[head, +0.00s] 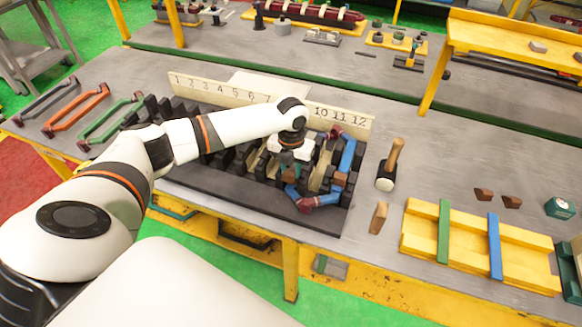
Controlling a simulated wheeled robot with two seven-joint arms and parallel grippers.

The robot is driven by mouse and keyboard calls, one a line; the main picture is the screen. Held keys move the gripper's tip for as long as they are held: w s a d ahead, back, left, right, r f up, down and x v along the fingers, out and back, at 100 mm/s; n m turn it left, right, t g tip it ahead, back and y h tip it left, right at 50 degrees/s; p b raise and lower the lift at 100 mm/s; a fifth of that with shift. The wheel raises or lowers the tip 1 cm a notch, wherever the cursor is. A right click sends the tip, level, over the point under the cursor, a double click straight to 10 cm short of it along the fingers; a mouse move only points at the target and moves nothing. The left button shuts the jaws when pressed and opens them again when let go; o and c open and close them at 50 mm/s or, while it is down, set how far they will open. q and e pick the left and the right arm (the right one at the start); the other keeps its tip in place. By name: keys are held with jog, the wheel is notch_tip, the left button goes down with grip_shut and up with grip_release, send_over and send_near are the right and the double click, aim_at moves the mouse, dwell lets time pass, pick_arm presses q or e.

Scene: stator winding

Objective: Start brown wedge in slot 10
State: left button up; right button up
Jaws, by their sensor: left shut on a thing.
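My left arm reaches in from the left over the dark slotted stator block (255,207). Its gripper (288,168) points down over the slots, below the 8 to 10 part of the number strip (215,92). It is shut on a small brown wedge (287,158), mostly hidden by the gripper. Whether the wedge touches a slot, I cannot tell. A blue and dark red coil (348,155) lies in the slots to the right of the gripper. Two loose brown wedges (483,194) lie on the bench at right. My right gripper is not in view.
A wooden-handled mallet (387,175) and a brown block (378,217) stand right of the stator. A yellow tray (470,240) with green and blue bars lies at front right.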

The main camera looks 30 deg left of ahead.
pick_arm(q)
jog(key=shift+w+a+b, duration=0.2)
jog(key=shift+w+b, duration=0.25)
jog(key=shift+w, duration=0.4)
jog(key=o, duration=1)
jog(key=shift+w+r, duration=0.1)
jog(key=shift+o, duration=0.2)
jog(key=shift+a, duration=0.15)
